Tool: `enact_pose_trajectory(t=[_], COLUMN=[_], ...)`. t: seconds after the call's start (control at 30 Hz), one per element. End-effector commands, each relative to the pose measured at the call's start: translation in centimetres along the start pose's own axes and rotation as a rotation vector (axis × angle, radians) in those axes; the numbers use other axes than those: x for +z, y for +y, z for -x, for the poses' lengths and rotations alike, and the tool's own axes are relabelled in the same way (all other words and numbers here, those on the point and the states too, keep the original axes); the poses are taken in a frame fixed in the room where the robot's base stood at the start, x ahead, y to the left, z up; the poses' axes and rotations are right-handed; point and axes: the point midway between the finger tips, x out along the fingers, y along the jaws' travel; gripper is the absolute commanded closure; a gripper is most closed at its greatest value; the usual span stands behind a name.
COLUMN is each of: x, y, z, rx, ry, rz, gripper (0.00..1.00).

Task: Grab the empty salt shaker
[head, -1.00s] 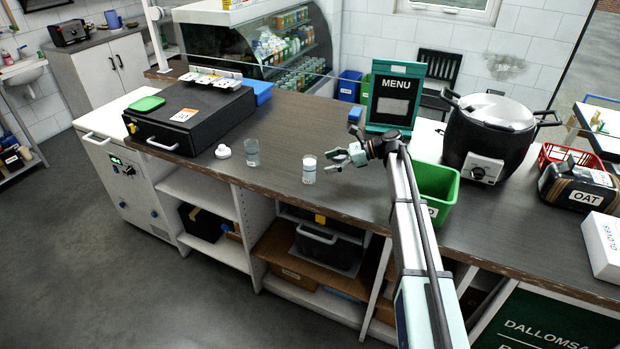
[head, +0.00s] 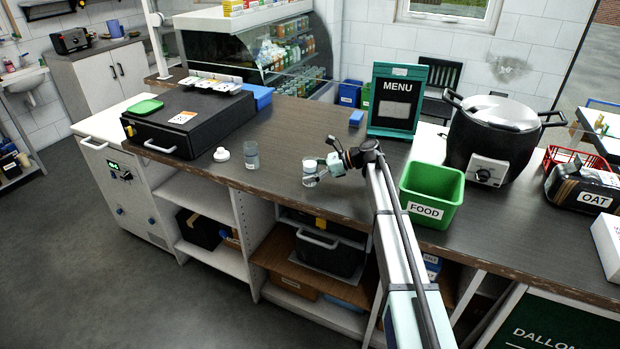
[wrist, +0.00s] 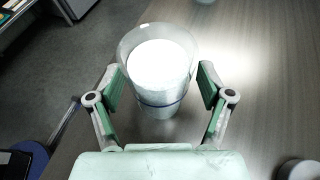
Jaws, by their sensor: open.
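A clear cylindrical shaker (head: 309,172) with white contents stands upright on the dark wooden counter (head: 285,192). In the wrist view this shaker (wrist: 160,75) has a clear rim, a white fill and a thin blue band. A second clear shaker (head: 251,156), greyish and with no white fill that I can make out, stands to its left, next to a white round lid-like piece (head: 221,154). My gripper (head: 318,170) is open, with its green-padded fingers (wrist: 160,88) on either side of the white-filled shaker. Gaps show between pads and glass.
A black box-like case (head: 190,120) with a green lid on top lies at the left. A green FOOD bin (head: 431,195), a MENU board (head: 396,100) and a large black pot (head: 493,140) stand to the right. The counter's front edge is close to the shakers.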

Motion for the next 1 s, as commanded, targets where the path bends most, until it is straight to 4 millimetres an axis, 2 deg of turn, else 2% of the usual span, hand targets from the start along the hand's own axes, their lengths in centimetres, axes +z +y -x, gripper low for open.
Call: enact_pose_trajectory(t=[0.1,0.17,0.3,0.73,1.0], x=[0.1,0.1,0.1,0.4,2.7], y=[0.0,0.0,0.0,0.0,0.0], z=[0.1,0.1,0.1,0.2,1.2], rx=[0.0,0.0,0.0,0.0,0.0], ry=[0.0,0.0,0.0,0.0,-0.001], rz=[0.0,0.0,0.0,0.0,0.003], gripper=[0.21,0.42,0.92,0.93,0.93])
